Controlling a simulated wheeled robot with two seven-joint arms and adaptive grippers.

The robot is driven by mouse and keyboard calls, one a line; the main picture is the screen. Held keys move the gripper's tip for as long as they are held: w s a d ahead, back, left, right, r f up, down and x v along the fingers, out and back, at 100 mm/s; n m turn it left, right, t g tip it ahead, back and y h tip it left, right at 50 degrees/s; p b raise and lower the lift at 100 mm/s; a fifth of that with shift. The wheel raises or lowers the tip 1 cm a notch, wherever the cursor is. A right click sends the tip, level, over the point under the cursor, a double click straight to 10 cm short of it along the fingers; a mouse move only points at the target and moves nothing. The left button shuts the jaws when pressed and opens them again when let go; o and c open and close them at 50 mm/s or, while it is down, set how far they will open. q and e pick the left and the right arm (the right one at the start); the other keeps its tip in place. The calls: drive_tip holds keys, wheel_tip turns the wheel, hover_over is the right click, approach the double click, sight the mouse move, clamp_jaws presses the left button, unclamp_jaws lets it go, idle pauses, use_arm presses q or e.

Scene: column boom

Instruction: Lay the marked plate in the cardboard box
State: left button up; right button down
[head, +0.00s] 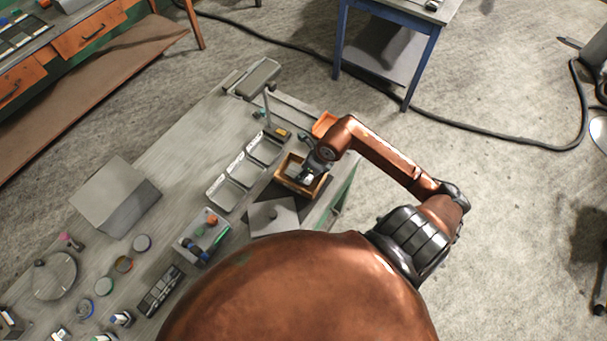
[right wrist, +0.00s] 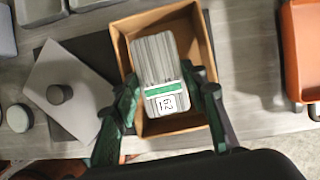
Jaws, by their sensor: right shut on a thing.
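The cardboard box (head: 283,181) stands open near the right end of the workbench. It also shows in the right wrist view (right wrist: 202,35). The marked plate (right wrist: 157,55) is grey and ribbed, with a green strip and a white number label at its near end. My right gripper (right wrist: 165,84) is shut on this plate, one dark green finger at each side, and holds it over the box's opening. I cannot tell whether the plate touches the box floor. In the head view my right gripper (head: 312,168) is at the box and partly hides its inside. My left gripper is out of view.
A grey square plate with a knob (right wrist: 75,88) lies left of the box on a dark mat. Grey trays (head: 226,193) stand in a row behind it. An orange bin (right wrist: 303,50) is close on the right. A grey block (head: 115,195) and small parts occupy the bench's left side.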

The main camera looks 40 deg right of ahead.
drive_tip(key=shift+w+d+f, duration=0.25)
drive_tip(key=shift+d+f, duration=0.05)
drive_tip(key=shift+f, duration=0.1)
drive_tip(key=shift+d+f+p, duration=0.1)
drive_tip(key=shift+f+p, duration=0.25)
drive_tip(key=shift+f, duration=1.3)
drive_tip(key=c, duration=1.5)
unclamp_jaws()
drive_tip(key=shift+f, duration=0.15)
drive_tip(key=shift+o, duration=0.2)
drive_tip(key=b+v, duration=0.1)
drive_tip(key=v, duration=1.1)
